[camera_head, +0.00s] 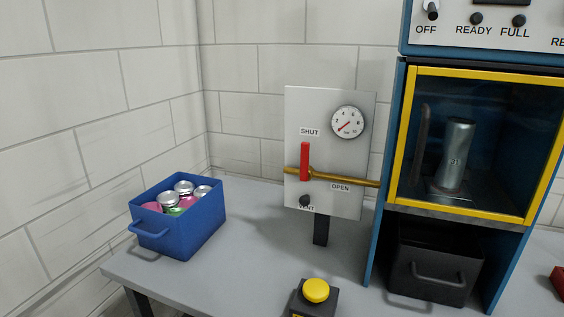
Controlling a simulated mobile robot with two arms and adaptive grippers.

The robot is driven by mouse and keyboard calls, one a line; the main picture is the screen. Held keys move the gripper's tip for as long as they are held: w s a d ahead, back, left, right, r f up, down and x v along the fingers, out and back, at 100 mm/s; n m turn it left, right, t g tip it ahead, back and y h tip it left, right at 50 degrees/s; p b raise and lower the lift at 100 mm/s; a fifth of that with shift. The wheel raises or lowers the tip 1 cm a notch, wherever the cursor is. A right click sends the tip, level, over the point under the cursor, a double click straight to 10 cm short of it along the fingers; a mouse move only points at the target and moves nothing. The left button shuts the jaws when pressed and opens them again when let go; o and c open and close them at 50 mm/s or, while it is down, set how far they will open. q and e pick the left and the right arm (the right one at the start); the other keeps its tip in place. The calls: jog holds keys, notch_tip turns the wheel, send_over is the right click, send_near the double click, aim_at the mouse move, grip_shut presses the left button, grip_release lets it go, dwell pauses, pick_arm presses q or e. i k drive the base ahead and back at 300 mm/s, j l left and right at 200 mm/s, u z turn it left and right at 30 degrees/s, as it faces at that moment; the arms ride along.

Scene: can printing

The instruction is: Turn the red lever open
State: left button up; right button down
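The red lever (305,161) is on a light grey panel (345,150) standing on the bench. The lever points straight up, its top just under the SHUT label (310,132). The OPEN label (341,187) is to the lower right of it. A brass pipe (345,180) runs across the panel behind the lever's lower end and on to the blue machine. A round gauge (347,122) sits at the panel's upper right. A dark VENT knob (305,201) is below the lever. Neither of my grippers is in view.
A blue crate (180,240) of cans stands at left. The blue machine (380,225) at right has a yellow-framed window with a silver can (456,155) inside and a black bin (435,270) below. A yellow button (316,290) is in front. Bench between crate and panel is clear.

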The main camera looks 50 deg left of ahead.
aim_at(305, 146)
jog(key=u, duration=1.35)
